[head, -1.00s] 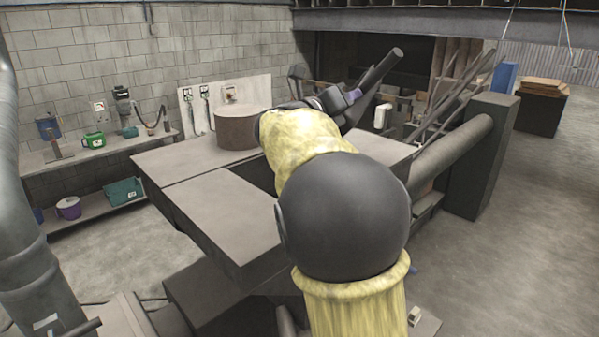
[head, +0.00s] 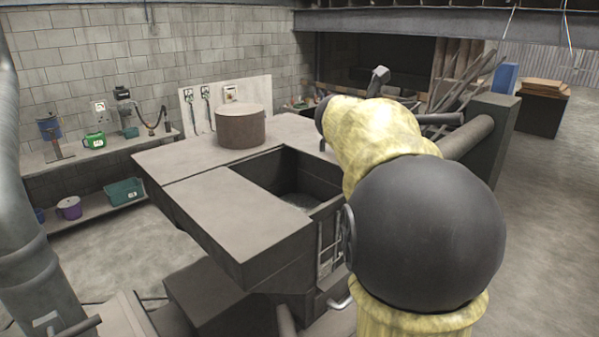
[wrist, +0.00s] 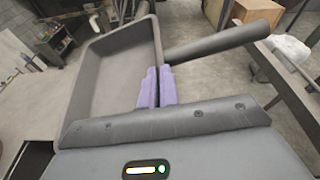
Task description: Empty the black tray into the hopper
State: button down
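The hopper (head: 262,168) is a square, dark-walled opening in the grey bench top, in the middle of the head view. Grey matter or a rough surface shows at its bottom. The black tray (wrist: 110,70) fills the left of the wrist view. It looks dark grey and shallow, stands tilted, and its visible inside looks bare. The purple fingers of my gripper (wrist: 157,87) are shut on its right wall. In the head view my yellow-sleeved arm hides the gripper and most or all of the tray, right of the hopper.
A round brown drum (head: 240,128) stands on the bench behind the hopper. A dark bar (wrist: 222,42) runs right from beside the fingers. A large pipe (head: 468,137) and a dark post (head: 487,150) stand right of the bench. Open floor lies at far right.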

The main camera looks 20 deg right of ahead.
jog(key=shift+s+d+f+m+y, duration=0.5)
jog(key=shift+d+f+m, duration=0.05)
jog(key=shift+d+f, duration=0.3)
jog(key=shift+s+d+f+m+y, duration=0.55)
jog(key=shift+d+f, duration=0.15)
jog(key=shift+f, duration=0.15)
jog(key=shift+w, duration=0.1)
